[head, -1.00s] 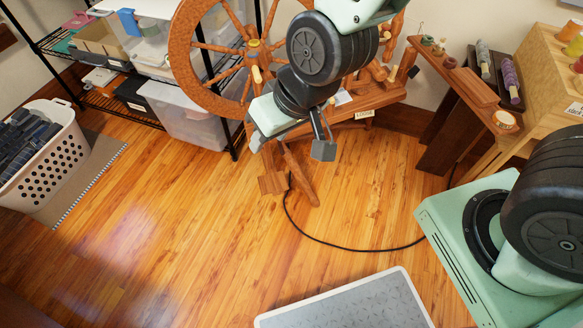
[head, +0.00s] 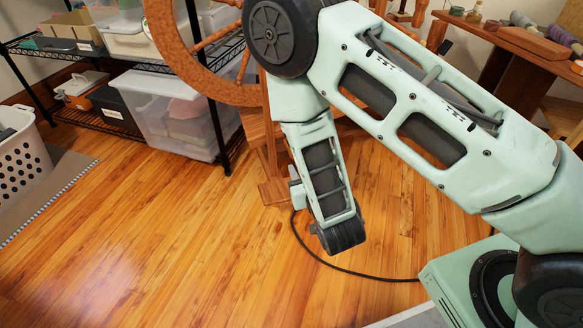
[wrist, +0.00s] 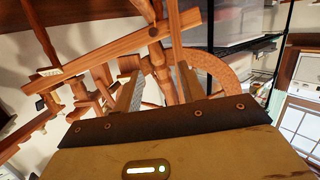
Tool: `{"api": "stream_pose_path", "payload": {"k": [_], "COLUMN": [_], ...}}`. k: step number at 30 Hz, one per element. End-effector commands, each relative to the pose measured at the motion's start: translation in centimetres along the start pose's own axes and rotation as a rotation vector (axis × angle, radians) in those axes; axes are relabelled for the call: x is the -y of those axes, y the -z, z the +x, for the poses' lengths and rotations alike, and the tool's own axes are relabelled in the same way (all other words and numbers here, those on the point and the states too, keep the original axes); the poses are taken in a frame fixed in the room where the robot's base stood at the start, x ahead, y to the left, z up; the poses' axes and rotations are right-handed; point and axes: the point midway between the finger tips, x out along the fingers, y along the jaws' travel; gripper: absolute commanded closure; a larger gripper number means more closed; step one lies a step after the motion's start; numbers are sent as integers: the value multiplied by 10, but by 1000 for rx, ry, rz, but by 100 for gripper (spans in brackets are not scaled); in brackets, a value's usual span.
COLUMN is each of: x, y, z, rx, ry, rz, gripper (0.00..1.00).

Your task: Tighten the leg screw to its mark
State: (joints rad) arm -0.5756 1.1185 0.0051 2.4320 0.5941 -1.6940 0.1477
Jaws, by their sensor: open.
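The brown wooden spinning wheel (head: 172,50) stands behind my raised arm in the head view, and much of it is hidden. In the wrist view the wheel's rim (wrist: 227,75), a long wooden bar (wrist: 112,48) and turned wooden parts fill the upper middle, tilted. My gripper (wrist: 160,76) is open, its two fingers reaching up toward these wooden parts. A turned wooden piece shows in the gap between the fingers; I cannot tell whether they touch it.
A black wire shelf with clear plastic bins (head: 180,115) stands left of the wheel. A white basket (head: 20,155) is at the far left. A black cable (head: 340,268) crosses the floor. A side bench (head: 500,35) is at the upper right. The left-centre floor is clear.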

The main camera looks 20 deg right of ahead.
Motion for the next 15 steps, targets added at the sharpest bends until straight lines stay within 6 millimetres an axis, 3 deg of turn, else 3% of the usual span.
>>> {"api": "stream_pose_path", "payload": {"k": [1, 4, 9, 15], "x": [-3, -8, -12, -13], "y": [-31, -49, -61, -59], "z": [4, 4, 0, 4], "rx": [-42, -124, -203, -219], "ry": [-4, -8, -5, -6], "rz": [-26, -65, -105, -111], "gripper": [60, 60, 60, 60]}}
